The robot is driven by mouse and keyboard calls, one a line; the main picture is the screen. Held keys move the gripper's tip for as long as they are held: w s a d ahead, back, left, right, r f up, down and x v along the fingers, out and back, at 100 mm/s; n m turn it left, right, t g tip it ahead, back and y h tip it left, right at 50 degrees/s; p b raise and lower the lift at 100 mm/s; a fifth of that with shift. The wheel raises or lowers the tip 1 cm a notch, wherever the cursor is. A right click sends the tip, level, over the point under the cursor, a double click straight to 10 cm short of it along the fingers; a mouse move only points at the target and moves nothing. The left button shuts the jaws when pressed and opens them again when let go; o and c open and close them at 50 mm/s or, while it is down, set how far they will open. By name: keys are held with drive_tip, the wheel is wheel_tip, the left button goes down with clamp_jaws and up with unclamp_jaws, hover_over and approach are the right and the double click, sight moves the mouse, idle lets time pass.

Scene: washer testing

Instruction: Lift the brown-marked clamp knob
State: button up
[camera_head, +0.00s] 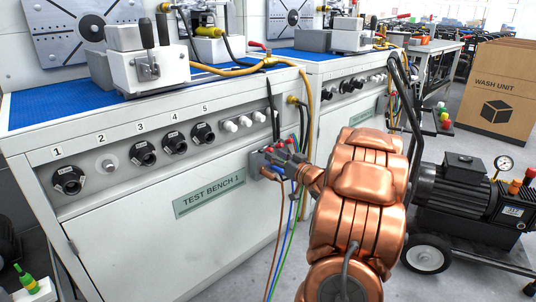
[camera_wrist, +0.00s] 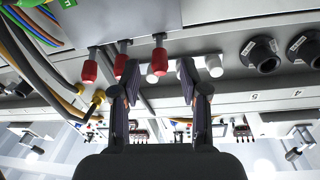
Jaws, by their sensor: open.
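A grey terminal block (camera_head: 262,163) with small red knobs sits on the front of test bench 1 in the head view. My gripper (camera_head: 281,163) is at this block and hides part of it. In the wrist view my gripper (camera_wrist: 158,82) is open, with two dark fingers apart. I cannot make out a brown mark on any knob. Contact with the fingers cannot be told.
Brown, blue and green wires (camera_head: 289,235) hang below the block. A yellow hose (camera_head: 309,100) runs down beside it. Numbered black sockets (camera_head: 144,153) line the bench front. A wheeled pump cart (camera_head: 455,205) stands close at the right, with a wash unit box (camera_head: 497,90) behind.

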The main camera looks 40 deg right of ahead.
sight(268, 150)
drive_tip(key=w, duration=0.1)
drive_tip(key=w+b, duration=0.1)
drive_tip(key=w, duration=0.2)
drive_tip(key=shift+w+d+f, duration=0.1)
drive_tip(key=shift+d+f, duration=0.05)
drive_tip(key=shift+d, duration=0.1)
drive_tip(key=shift+w+b, duration=0.3)
drive_tip(key=shift+w, duration=0.05)
clamp_jaws()
